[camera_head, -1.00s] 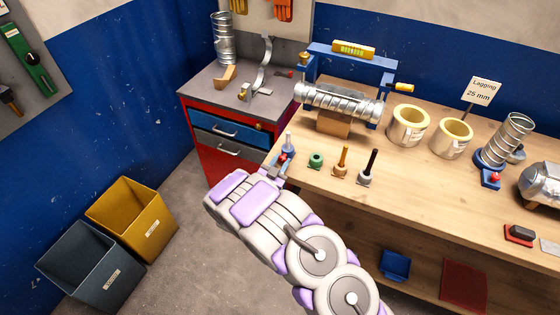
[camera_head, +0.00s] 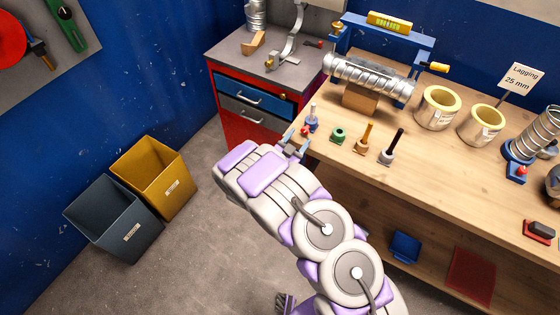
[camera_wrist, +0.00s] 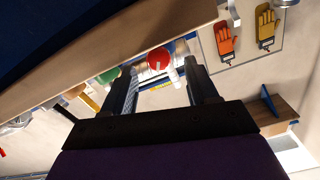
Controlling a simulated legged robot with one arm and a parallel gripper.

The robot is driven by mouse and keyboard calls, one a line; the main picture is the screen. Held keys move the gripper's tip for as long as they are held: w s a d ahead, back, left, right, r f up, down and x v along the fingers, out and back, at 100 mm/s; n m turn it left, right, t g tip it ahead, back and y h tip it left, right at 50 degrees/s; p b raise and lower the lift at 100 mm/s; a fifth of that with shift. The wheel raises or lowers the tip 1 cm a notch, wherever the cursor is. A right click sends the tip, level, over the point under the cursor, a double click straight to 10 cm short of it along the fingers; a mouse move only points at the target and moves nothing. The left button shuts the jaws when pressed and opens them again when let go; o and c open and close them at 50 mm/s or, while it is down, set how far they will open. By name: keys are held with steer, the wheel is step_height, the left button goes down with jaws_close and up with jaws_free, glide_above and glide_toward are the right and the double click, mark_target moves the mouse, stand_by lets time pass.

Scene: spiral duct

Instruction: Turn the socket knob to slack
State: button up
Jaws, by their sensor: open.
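A small socket with a blue base (camera_head: 312,126) stands at the bench's near left corner. A pale upright tool sits in it, and a red knob (camera_head: 305,131) is on its near side. My gripper (camera_head: 294,145) is just off the bench edge, close in front of this knob. In the wrist view the red knob (camera_wrist: 158,59) shows between and beyond the two dark fingers of my gripper (camera_wrist: 163,75). The fingers are spread and empty. I see no contact with the knob. The knob's marking cannot be read.
A spiral duct (camera_head: 368,80) lies behind. The wooden bench edge is close to my gripper. Yellow (camera_head: 155,180) and grey (camera_head: 115,222) bins stand on the floor.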

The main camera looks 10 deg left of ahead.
steer(key=p+v, duration=0.1)
steer(key=v, duration=1.3)
steer(key=shift+p, duration=0.4)
steer(key=shift+w, duration=0.1)
